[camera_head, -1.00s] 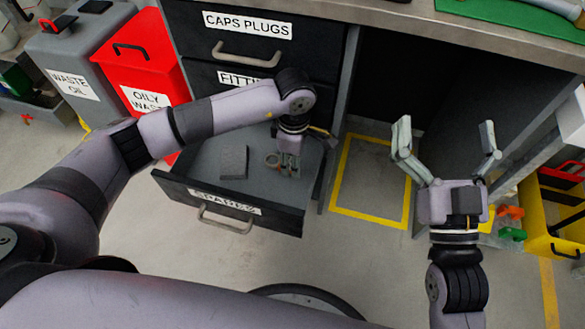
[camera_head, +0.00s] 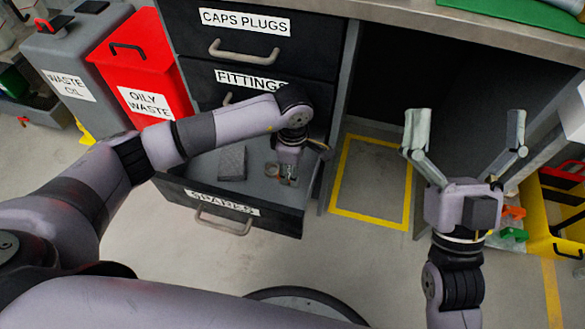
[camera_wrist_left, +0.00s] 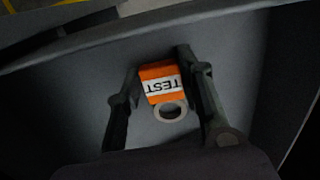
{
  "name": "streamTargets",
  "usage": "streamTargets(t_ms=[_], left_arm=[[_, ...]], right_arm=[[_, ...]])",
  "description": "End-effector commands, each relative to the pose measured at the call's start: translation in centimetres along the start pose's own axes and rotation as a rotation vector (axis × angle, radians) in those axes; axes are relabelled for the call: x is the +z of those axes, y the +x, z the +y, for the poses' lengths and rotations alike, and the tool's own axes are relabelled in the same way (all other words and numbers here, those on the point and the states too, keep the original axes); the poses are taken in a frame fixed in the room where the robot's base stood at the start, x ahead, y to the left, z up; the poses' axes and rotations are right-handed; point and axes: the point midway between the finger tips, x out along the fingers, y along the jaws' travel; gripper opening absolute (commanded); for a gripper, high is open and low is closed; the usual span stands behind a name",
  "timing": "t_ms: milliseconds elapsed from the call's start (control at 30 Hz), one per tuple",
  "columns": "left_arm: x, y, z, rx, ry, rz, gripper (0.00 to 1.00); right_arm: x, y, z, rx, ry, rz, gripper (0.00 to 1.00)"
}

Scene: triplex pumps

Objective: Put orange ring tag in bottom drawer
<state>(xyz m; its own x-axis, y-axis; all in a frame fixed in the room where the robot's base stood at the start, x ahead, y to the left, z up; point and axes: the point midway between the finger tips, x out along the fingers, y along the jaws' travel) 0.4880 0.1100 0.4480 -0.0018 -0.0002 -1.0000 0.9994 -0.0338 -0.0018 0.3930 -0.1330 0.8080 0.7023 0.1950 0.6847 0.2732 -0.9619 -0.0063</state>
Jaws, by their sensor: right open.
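The orange ring tag (camera_wrist_left: 160,85), with a white TEST label and a grey ring, shows in the left wrist view between the fingers of my left gripper (camera_wrist_left: 160,72). Both fingertips lie against its sides. In the head view my left gripper (camera_head: 284,178) reaches down into the open bottom drawer (camera_head: 180,192), labelled SPARES, at its right side. The gap between the tag and the drawer floor cannot be judged. My right gripper (camera_head: 468,135) is open and empty, with its fingers up, right of the yellow floor marking.
A grey block (camera_head: 232,163) lies in the drawer, left of the gripper. Closed FITTINGS (camera_head: 205,85) and CAPS PLUGS (camera_head: 190,35) drawers are above, under the worktop (camera_head: 400,12). Red (camera_head: 150,75) and grey (camera_head: 75,70) waste bins stand left. A yellow bin (camera_head: 545,225) is at right.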

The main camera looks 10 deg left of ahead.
Motion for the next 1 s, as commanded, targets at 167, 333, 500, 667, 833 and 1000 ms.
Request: streamTargets(t_ms=[167,333,500,667,833,1000], left_arm=[[0.0,0.0,0.0,0.0,0.0,0.0,0.46],[0.0,0.0,0.0,0.0,0.0,0.0,0.55],[0.0,0.0,0.0,0.0,0.0,0.0,0.55],[0.0,-0.1,0.0,0.0,0.0,0.0,0.55],[0.0,-1.4,0.1,0.002,0.001,-0.001,0.55],[0.0,-3.9,0.1,0.003,0.001,0.0,0.55]], right_arm=[[-0.1,0.0,0.0,0.0,0.0,0.006,1.0],[-0.1,0.0,0.0,0.0,0.0,0.004,1.0],[-0.1,0.0,0.0,0.0,0.001,0.003,1.0],[0.0,0.1,0.0,0.0,0.001,-0.005,1.0],[2.1,0.0,0.2,0.005,-0.001,-0.125,1.0],[5.2,-0.6,0.6,0.012,-0.01,-0.305,1.0]])
